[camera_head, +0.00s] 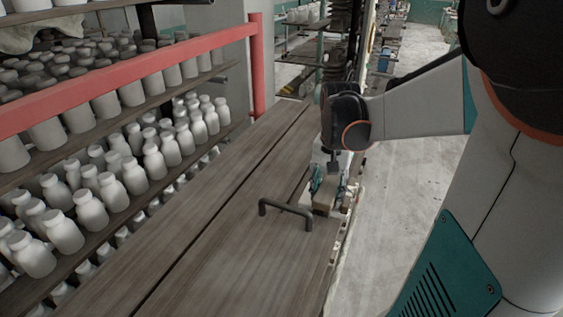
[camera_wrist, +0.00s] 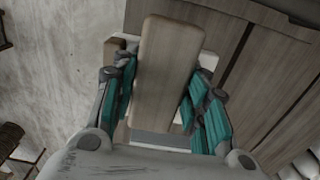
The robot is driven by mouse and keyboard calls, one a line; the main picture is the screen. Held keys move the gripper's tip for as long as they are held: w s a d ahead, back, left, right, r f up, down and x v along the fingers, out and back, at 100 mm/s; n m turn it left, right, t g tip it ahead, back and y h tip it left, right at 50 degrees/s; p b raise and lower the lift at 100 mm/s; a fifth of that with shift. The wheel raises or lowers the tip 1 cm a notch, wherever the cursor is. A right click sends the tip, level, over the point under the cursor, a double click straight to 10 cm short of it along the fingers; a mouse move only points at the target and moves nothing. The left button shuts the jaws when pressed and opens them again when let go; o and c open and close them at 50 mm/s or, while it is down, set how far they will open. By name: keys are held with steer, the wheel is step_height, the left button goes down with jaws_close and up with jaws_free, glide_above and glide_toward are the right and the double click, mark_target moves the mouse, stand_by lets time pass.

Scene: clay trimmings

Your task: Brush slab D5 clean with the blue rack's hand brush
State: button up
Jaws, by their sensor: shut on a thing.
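My gripper (camera_head: 328,182) is over the right edge of the wooden bench, pointing down. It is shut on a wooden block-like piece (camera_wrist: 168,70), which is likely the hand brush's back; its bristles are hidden. In the wrist view the teal fingers stand on both sides of this piece. In the head view the held piece (camera_head: 323,205) shows just below the fingers. Another pale wooden part (camera_wrist: 113,50) shows behind it, partly covered. I cannot tell whether they touch. No label D5 is readable, and I cannot pick out the slab or the blue rack.
The long plank bench (camera_head: 215,225) has a dark bar handle (camera_head: 286,212) standing on its top near my gripper. Shelves of pale bottles (camera_head: 60,230) and a red rail (camera_head: 130,80) are at the left. Open grey floor (camera_head: 410,190) lies to the right.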

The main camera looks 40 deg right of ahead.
steer(key=shift+r+p, duration=2.2)
steer(key=shift+r, duration=0.8)
steer(key=shift+r, duration=0.1)
steer(key=shift+r+p, duration=1.1)
steer(key=shift+r, duration=0.35)
